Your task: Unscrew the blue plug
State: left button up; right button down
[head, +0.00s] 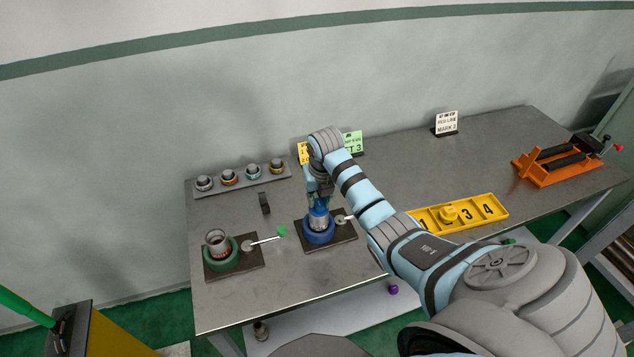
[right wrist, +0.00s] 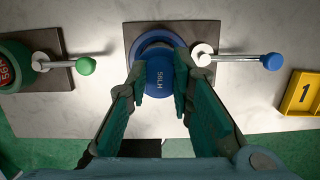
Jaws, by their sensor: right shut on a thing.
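The blue plug (head: 319,210) sits on top of a grey pipe (head: 319,223) that stands upright in a round blue vise (head: 318,237) on a dark base plate. My right gripper (head: 318,196) points down over the plug. In the right wrist view the fingers of this gripper (right wrist: 160,90) are shut on the plug, one on each side. The blue vise's handle has a blue knob (right wrist: 272,61). My left gripper is not in view.
A green vise (head: 222,258) with a pipe stands to the left, its green-knobbed lever (head: 282,231) reaching toward the blue vise. A rack (head: 241,180) of fittings lies behind. A yellow numbered tray (head: 480,211) and an orange vise (head: 553,165) are to the right.

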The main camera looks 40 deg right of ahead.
jog(key=c, duration=1.5)
grip_release()
jog(key=shift+s+d+f, duration=0.1)
jog(key=shift+s+d, duration=0.05)
jog(key=shift+s, duration=0.1)
jog(key=r+p, duration=0.2)
jog(key=shift+w+r+p, duration=0.2)
jog(key=shift+r+p, duration=0.1)
jog(key=shift+r, duration=0.05)
jog(key=shift+f, duration=0.1)
jog(key=shift+s, duration=0.1)
